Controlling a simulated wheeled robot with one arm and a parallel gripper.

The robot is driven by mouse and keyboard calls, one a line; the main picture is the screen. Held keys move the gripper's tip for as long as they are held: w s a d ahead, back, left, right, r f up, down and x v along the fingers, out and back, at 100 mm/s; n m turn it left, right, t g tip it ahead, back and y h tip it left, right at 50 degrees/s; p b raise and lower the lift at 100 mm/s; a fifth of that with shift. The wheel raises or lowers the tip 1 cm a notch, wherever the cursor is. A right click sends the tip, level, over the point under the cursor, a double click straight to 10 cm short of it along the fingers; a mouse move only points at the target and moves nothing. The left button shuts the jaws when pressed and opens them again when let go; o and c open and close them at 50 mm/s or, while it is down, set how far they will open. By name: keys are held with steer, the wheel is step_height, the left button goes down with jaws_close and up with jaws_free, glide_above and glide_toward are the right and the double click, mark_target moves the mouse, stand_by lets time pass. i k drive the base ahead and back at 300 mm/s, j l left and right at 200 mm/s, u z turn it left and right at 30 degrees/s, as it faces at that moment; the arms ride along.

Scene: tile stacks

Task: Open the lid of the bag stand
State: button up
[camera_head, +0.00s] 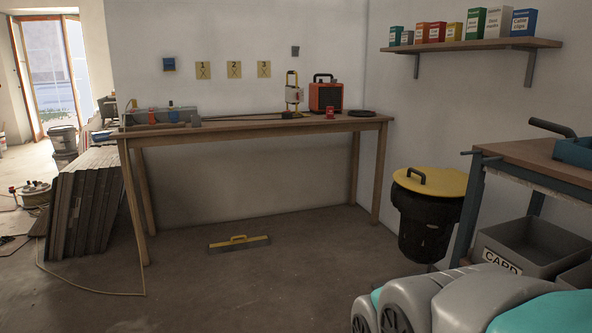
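The bag stand (425,228) is at the right, a black bag hanging below a round yellow lid (440,181). The lid lies flat over the top and looks closed. A black bar handle (409,179) sits on the lid's left part. The lower right of the stand is partly hidden behind the workbench leg and my own grey and teal arm parts at the bottom right. My gripper is not in view.
A wooden table (230,131) with tools and an orange heater (325,95) stands along the back wall. A workbench (530,158) and a grey CARD crate (535,250) are right of the stand. Middle floor is mostly clear.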

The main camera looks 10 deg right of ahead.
mark_target(450, 183)
steer(key=i+j+z, duration=0.1)
steer(key=i, duration=0.4)
steer(key=i+j+z, duration=0.1)
steer(key=i, duration=0.45)
steer(key=i+j+z, duration=0.1)
steer(key=i, duration=0.4)
steer(key=j, duration=0.1)
